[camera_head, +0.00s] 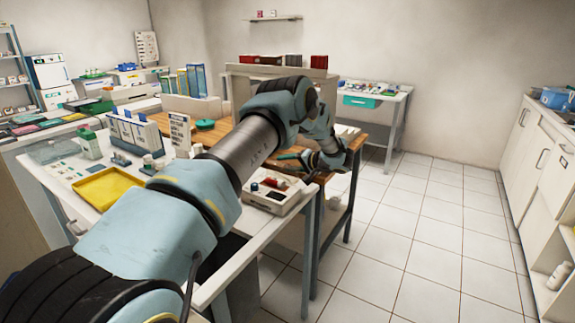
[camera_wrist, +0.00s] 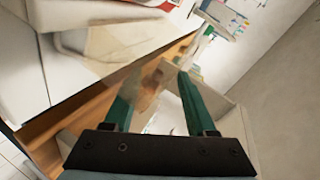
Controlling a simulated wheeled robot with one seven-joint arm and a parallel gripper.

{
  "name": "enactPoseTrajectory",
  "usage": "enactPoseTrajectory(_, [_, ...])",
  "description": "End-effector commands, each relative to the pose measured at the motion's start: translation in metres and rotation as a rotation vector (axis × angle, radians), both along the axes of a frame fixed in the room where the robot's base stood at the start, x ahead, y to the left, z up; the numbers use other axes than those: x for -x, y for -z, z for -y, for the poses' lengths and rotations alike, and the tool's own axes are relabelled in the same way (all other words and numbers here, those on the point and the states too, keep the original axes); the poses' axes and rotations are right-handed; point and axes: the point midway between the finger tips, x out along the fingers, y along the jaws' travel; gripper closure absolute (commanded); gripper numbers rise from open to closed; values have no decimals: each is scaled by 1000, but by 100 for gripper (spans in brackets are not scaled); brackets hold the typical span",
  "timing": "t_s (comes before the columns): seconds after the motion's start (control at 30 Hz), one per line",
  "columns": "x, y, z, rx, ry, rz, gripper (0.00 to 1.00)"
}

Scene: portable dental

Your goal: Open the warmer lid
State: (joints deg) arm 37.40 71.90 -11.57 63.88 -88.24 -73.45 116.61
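A white box-shaped device (camera_head: 262,202) with red and dark parts on top stands at the near right corner of the white table. It may be the warmer, but I cannot make out a lid for certain. My gripper (camera_head: 284,166) is above and behind this device in the head view, partly hidden by my arm. In the wrist view my gripper (camera_wrist: 152,82) shows two green fingers spread apart with nothing held between them. A pale, blurred surface lies beyond the fingertips; I cannot tell whether it belongs to the warmer.
A yellow tray (camera_head: 104,187) and a white rack of upright holders (camera_head: 135,132) are on the white table (camera_head: 235,262). A wooden-topped table (camera_head: 352,146) adjoins it. White cabinets (camera_head: 540,165) line the right wall. The tiled floor (camera_head: 420,225) between is clear.

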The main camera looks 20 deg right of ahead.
Motion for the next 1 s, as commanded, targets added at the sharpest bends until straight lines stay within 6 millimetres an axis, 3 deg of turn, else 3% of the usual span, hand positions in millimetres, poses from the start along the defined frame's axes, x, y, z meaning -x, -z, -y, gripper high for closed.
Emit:
enactPoseTrajectory(0.37, [3, -3, 3, 0, 0, 3, 43])
enactPoseTrajectory(0.8, [61, -28, 44, 0, 3, 3, 43])
enactPoseTrajectory(1.0, [78, -37, 56, 0, 0, 2, 43])
